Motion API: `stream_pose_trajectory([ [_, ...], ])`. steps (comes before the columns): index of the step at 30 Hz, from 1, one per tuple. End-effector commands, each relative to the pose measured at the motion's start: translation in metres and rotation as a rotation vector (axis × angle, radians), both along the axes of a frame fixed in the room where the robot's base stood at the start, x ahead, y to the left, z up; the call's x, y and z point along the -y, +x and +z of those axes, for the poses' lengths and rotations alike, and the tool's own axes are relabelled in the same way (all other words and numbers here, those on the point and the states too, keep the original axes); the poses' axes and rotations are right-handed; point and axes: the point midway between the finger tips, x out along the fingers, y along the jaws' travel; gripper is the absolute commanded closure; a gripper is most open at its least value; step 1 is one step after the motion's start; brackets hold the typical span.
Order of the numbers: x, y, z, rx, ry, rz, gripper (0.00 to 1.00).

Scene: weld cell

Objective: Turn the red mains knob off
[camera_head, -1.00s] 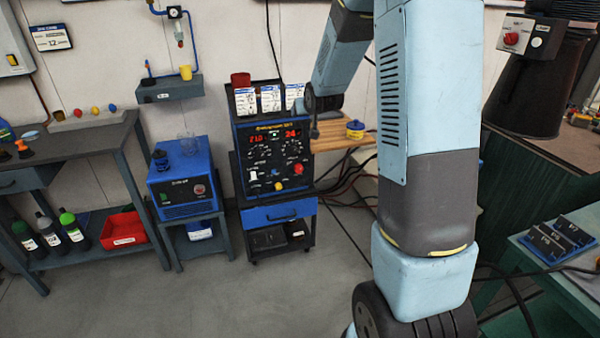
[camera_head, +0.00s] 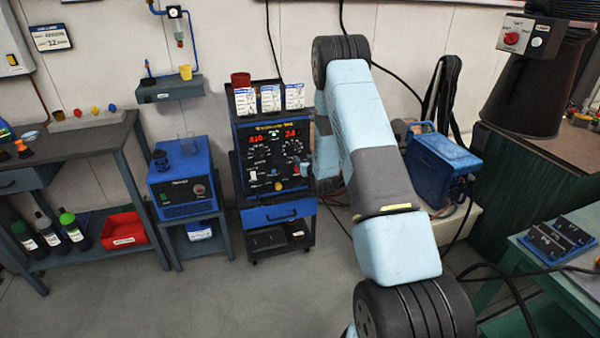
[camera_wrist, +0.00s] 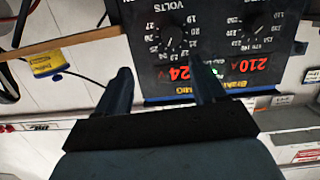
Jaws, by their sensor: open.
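The blue-and-black welding power source (camera_head: 275,150) stands on a cart against the back wall. In the wrist view the panel (camera_wrist: 180,62) appears upside down, with red displays reading 210 and 24; the red knob is outside that view. My gripper (camera_wrist: 164,82) is open and empty, its two fingers apart in front of the panel's display end. In the head view my gripper is hidden.
Another red knob (camera_head: 511,38) is on a grey box at upper right. A blue cooler unit (camera_head: 183,180) stands left of the power source, and a blue case (camera_head: 440,165) behind my arm. A yellow item (camera_wrist: 46,62) lies beside the panel. Floor in front is clear.

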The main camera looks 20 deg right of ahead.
Motion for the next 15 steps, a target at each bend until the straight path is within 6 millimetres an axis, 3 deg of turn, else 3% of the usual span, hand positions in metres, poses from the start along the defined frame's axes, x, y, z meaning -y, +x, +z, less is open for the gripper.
stream_pose_trajectory([
  [1, 0.001, -0.003, -0.020, 0.011, 0.002, 0.003, 0.31],
  [6, 0.005, -0.012, -0.069, 0.075, 0.010, 0.012, 0.31],
  [10, 0.006, -0.022, -0.099, 0.117, 0.017, 0.018, 0.31],
  [15, 0.007, -0.031, -0.120, 0.153, 0.022, 0.023, 0.31],
])
